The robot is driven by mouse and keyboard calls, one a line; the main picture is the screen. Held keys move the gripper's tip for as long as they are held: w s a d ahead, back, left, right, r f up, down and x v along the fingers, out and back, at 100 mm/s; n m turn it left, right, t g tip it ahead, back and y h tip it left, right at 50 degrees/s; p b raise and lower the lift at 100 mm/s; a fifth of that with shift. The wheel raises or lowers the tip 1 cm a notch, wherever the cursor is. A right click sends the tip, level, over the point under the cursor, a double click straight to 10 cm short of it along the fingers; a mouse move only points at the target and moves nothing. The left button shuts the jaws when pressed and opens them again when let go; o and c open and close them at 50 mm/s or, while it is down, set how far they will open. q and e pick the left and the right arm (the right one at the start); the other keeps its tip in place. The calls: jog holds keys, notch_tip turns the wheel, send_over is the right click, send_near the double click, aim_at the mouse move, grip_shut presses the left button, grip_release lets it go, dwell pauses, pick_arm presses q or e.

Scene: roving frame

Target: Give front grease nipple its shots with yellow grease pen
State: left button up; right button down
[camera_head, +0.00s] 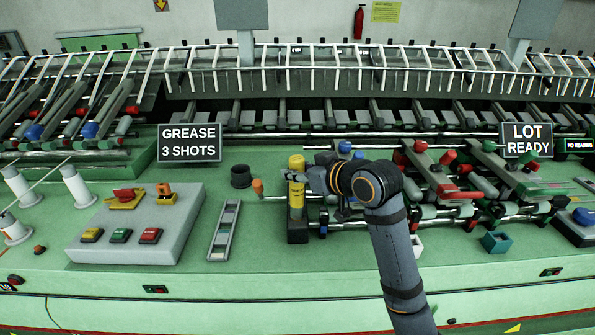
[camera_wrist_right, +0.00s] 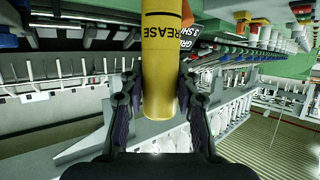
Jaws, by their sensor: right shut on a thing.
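The yellow grease pen (camera_head: 297,198) stands upright at the middle of the green machine top. A black block (camera_head: 298,233) is directly below it; I cannot tell whether the pen sits in it or just above. My right gripper (camera_head: 314,180) reaches in from the right and is shut on the pen's upper part. In the right wrist view the pen (camera_wrist_right: 160,60), marked GREASE, is between the two fingers (camera_wrist_right: 161,105). An orange-tipped knob (camera_head: 257,187) is just left of the pen; I cannot tell whether it is the front grease nipple. My left gripper is not in view.
A sign (camera_head: 189,143) reads GREASE 3 SHOTS. A grey control box (camera_head: 140,225) with buttons and a slotted grey strip (camera_head: 225,230) lie left of the pen. A black round knob (camera_head: 241,176) is near. Rods and red-capped rollers (camera_head: 450,185) crowd the right.

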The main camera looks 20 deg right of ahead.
aim_at(297, 158)
jog(key=shift+f, duration=0.35)
jog(key=shift+r+p, duration=0.3)
jog(key=shift+r, duration=0.15)
dwell(0.7)
notch_tip(297, 158, up, 5)
jog(key=p, duration=0.5)
jog(key=shift+f, duration=0.1)
dwell(0.4)
